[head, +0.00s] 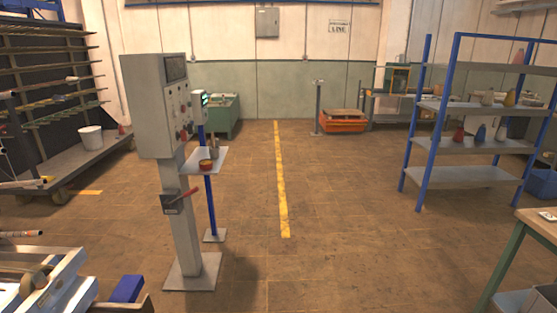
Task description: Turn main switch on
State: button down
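A grey control cabinet (158,108) stands on a grey column (182,232) left of the middle in the head view. Its side face carries several small knobs and buttons (184,112), some of them red, too small to read. Lower on the column is a dark switch box (169,205) with a red lever handle (183,195) pointing out to the right and slightly up. I cannot tell from labels which of these is the main switch, or its state. My gripper is not in view.
Blue-framed shelving (464,144) stands at right, a workbench (541,224) at lower right. Metal equipment (40,283) fills the lower left. The middle floor is clear.

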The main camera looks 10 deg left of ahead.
aim_at(183, 136)
jog(key=i+u, duration=0.3)
jog(key=i, duration=0.15)
jog(key=i+l+u, duration=0.15)
jog(key=i+u, duration=0.15)
jog(key=i, duration=0.15)
jog(key=i+l+u, duration=0.65)
jog(key=i, duration=0.15)
